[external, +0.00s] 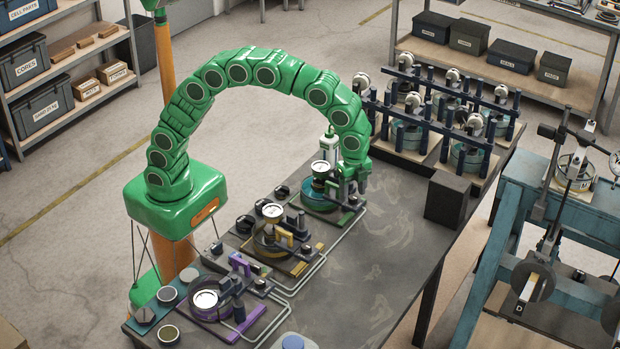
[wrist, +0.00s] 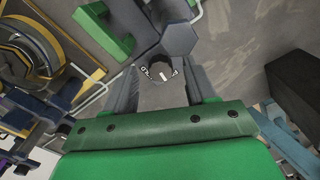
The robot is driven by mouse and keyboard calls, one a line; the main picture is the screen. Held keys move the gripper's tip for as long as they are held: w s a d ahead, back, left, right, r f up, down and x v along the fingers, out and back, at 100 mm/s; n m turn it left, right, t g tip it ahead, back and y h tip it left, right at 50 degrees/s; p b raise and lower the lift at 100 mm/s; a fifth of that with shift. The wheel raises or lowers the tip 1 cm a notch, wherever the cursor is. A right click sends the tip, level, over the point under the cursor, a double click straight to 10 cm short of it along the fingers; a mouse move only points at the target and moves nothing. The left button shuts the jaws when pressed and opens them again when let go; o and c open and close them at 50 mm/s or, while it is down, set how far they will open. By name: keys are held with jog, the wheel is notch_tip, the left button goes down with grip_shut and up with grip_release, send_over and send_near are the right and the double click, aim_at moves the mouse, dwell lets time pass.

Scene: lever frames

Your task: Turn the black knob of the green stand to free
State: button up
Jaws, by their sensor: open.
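The green stand (external: 318,204) is the farthest of three similar stands along the table, with a teal ring and a white gauge. My gripper (external: 349,187) is lowered at its right side and hides the knob there. In the wrist view, the black knob (wrist: 162,71) with a white pointer line shows between the fingers of my gripper (wrist: 168,78). Small white marks flank it, too small to read. The fingers are apart, one on each side; I cannot tell whether either touches the knob. The stand's green bracket (wrist: 105,35) lies to the upper left.
A yellow stand (external: 268,243) and a purple stand (external: 205,300) stand nearer on the same table (external: 385,265). A grey hexagonal post (wrist: 181,40) rises close beside the knob. A dark box (external: 447,198) sits at the table's right edge. The table's right-hand middle is clear.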

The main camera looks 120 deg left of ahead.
aim_at(353, 196)
notch_tip(353, 196, up, 6)
jog(key=shift+r, duration=0.25)
jog(key=s+d+r+n, duration=0.1)
jog(key=s+d, duration=0.3)
jog(key=s, duration=0.4)
jog(key=s+d+r+n, duration=0.1)
jog(key=s+d, duration=0.3)
jog(key=s, duration=0.5)
jog(key=s+d+r+n+g, duration=0.1)
jog(key=s+d, duration=0.4)
jog(key=s, duration=0.4)
jog(key=shift+r, duration=0.35)
jog(key=s+d+f+n, duration=0.1)
jog(key=s+d+f, duration=0.1)
jog(key=s, duration=0.8)
jog(key=s+d+f+n, duration=0.1)
jog(key=s+d+f, duration=0.1)
jog(key=s, duration=0.8)
jog(key=shift+f+g, duration=0.35)
jog(key=shift+g, duration=0.05)
jog(key=shift+c, duration=0.3)
